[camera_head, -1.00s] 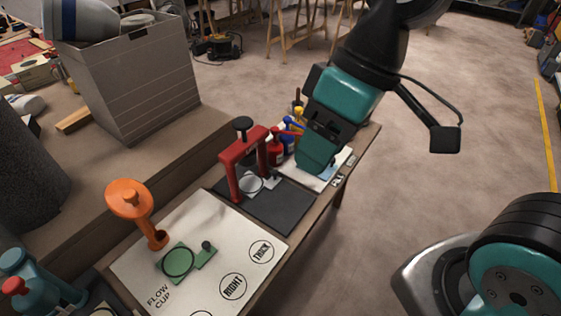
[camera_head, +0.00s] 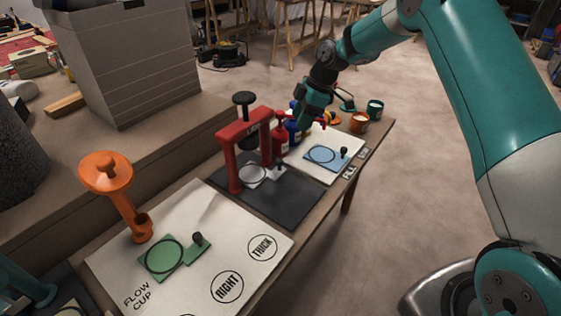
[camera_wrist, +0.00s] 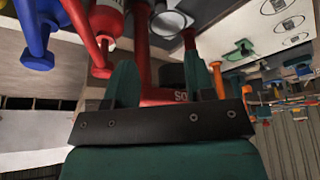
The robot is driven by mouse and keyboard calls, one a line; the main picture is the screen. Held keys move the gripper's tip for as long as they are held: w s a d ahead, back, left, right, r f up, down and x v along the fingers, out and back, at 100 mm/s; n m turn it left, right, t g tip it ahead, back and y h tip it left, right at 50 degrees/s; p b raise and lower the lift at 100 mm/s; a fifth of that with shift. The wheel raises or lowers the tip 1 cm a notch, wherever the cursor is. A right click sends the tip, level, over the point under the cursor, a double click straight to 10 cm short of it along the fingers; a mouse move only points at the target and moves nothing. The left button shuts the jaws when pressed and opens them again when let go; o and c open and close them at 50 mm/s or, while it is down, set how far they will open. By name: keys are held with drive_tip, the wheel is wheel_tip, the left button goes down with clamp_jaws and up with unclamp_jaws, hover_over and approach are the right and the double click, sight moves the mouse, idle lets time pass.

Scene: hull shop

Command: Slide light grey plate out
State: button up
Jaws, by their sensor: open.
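The light grey plate (camera_head: 270,181) lies on the dark mat under the red arch-shaped press (camera_head: 229,163). It carries a pale ring disc and a small knob on its right side. The plate also shows at the top of the wrist view (camera_wrist: 184,18), beyond the red press frame (camera_wrist: 162,97). My gripper (camera_head: 300,121) is above the far part of the bench, behind the press and near the bottles. In the wrist view my gripper (camera_wrist: 160,82) has its two teal fingers apart, with the press frame beyond them and nothing held.
Red (camera_head: 280,142) and blue (camera_head: 294,133) bottles stand close to my gripper. A blue plate (camera_head: 325,156) lies on a white sheet to the right. A green plate (camera_head: 164,257) and an orange flow cup (camera_head: 130,205) are nearer.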

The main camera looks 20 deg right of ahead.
sight(279, 160)
drive_tip(key=x, duration=1.5)
drive_tip(key=shift+s+f, duration=0.1)
drive_tip(key=shift+f, duration=0.1)
clamp_jaws()
